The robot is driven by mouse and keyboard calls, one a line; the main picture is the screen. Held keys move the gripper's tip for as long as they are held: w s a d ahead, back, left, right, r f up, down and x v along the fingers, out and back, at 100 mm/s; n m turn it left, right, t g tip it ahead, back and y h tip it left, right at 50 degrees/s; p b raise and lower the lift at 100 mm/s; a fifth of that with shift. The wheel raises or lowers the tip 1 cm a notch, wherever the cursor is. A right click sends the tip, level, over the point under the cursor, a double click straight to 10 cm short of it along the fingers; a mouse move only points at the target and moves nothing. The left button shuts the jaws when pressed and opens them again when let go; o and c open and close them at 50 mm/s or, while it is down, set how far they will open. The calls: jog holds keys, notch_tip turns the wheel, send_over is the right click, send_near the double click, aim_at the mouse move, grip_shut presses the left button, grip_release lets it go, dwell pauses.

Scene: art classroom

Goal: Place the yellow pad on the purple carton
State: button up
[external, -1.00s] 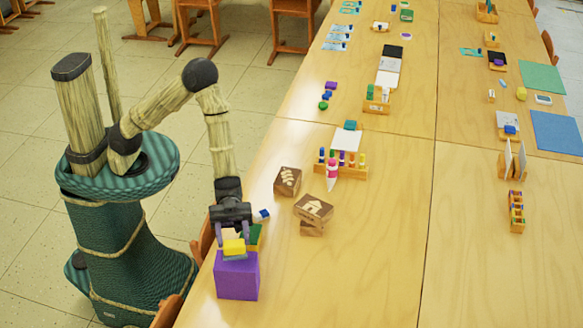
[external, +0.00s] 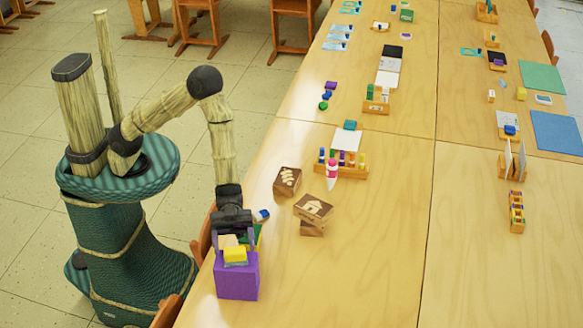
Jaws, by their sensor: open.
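The purple carton (external: 237,278) stands on the near left part of the table, close to its edge. The yellow pad (external: 235,255) is at the carton's top, toward the front; it looks to rest there, though the contact is hard to see. My gripper (external: 235,243) is open and points down just above and behind the pad, with a purple finger on each side. A small beige piece (external: 228,240) shows between the fingers, behind the pad; I cannot tell what it is. The gripper hides the back of the carton's top.
A green item (external: 258,235) and a small blue and white block (external: 262,215) lie just behind the carton. Wooden picture blocks (external: 314,208), a pink bottle (external: 331,178) and a wooden rack (external: 352,172) stand farther back. The table right of the carton is clear.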

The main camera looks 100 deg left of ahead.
jog(key=v, duration=1.2)
jog(key=w+a+f+n+y, duration=0.1)
jog(key=y, duration=0.1)
jog(key=w+a+n+t+y, duration=0.1)
jog(key=a+y, duration=0.1)
jog(key=w+a+f+n+t+y, duration=0.1)
jog(key=a+y, duration=0.1)
jog(key=y, duration=0.1)
jog(key=shift+w+a+f, duration=0.1)
jog(key=shift+a+f, duration=0.05)
jog(key=shift+f, duration=0.2)
jog(key=s+a+n+y, duration=0.2)
jog(key=a+n+y, duration=0.2)
jog(key=a+y, duration=0.3)
jog(key=s+a+n+g+y, duration=0.1)
jog(key=s+a+n+g, duration=0.2)
jog(key=s, duration=0.4)
jog(key=s+a+r+n+g+y, duration=0.1)
jog(key=s+a+n+g, duration=0.2)
jog(key=s, duration=0.4)
jog(key=shift+s+a+r+n+y, duration=0.2)
jog(key=shift+r+n+y, duration=0.1)
